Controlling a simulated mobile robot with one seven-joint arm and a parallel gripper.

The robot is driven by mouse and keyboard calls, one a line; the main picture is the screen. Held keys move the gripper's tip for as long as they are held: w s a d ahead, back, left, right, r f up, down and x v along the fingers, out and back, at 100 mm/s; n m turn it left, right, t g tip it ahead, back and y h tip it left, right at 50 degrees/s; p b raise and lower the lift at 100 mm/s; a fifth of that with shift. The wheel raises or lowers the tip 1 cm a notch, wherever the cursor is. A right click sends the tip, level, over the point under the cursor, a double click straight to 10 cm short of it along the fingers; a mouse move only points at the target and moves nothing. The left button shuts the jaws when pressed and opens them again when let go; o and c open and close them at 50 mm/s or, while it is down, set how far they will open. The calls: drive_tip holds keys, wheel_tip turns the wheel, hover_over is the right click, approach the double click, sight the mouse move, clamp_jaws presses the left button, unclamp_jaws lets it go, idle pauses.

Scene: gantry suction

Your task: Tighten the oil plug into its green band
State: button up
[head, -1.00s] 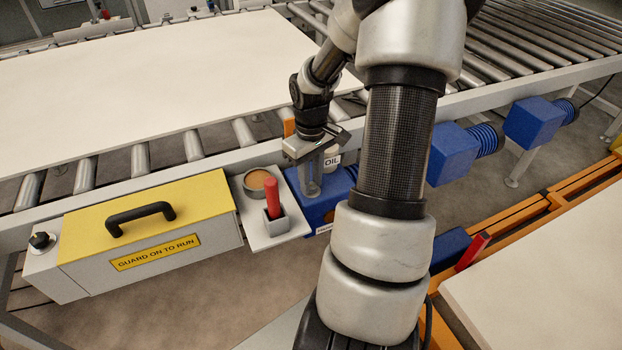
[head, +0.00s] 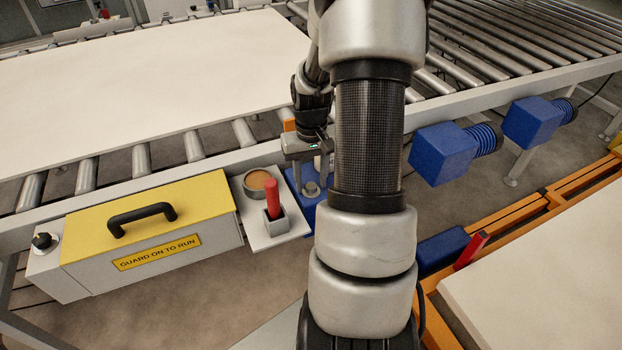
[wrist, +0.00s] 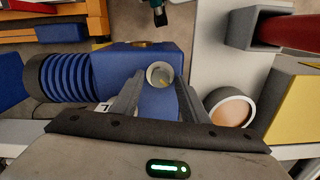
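The oil plug (wrist: 160,75) shows in the wrist view as a round grey cap with a pale rim and a small yellowish mark. It sits on the blue gearbox (wrist: 160,105); in the head view the plug (head: 311,188) is a small grey knob. My gripper (head: 311,177) points down over it. In the wrist view my gripper's fingers (wrist: 160,84) are apart, one on each side of the plug, with a narrow gap seeming to remain. I cannot tell whether the tips are level with the plug or above it. The green band cannot be made out.
Further left is a yellow guard cover (head: 150,215). The conveyor rail (head: 215,160) runs close behind.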

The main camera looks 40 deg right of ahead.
sight(312, 185)
wheel_tip(312, 185, up, 18)
drive_tip(key=p, duration=0.4)
drive_tip(key=shift+f, duration=0.25)
wheel_tip(312, 185, down, 18)
drive_tip(key=n+b, duration=0.8)
drive_tip(key=n, duration=0.1)
drive_tip(key=shift+s+r, duration=0.15)
drive_tip(key=shift+r, duration=0.05)
drive_tip(key=shift+c, duration=0.3)
